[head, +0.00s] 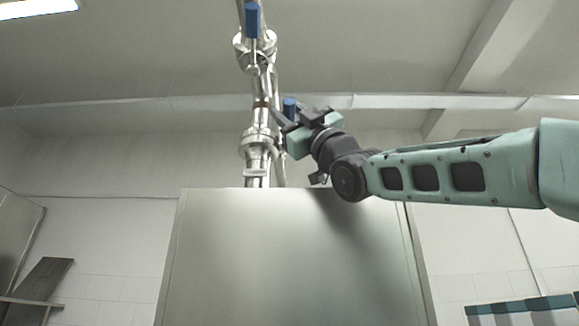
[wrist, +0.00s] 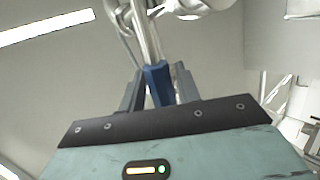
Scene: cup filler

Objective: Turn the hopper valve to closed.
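A steel pipe (head: 262,85) with two blue-handled valves rises in the middle of the head view. The upper blue handle (head: 252,20) stands upright near the top edge. The lower blue handle (head: 289,108) is at my gripper (head: 296,117), and the gripper hides part of its valve. In the wrist view this blue handle (wrist: 158,83) lies between the two fingers of my gripper (wrist: 160,88). The fingers look closed against its sides, and its steel stem runs upward. The pictures carry no label telling which valve is the hopper valve.
A large flat metal panel (head: 285,260) stands below the pipe and fills the lower middle. A shelf or board (head: 42,280) is at the lower left and green-topped boxes (head: 522,306) are at the lower right. The air left of the pipe looks free.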

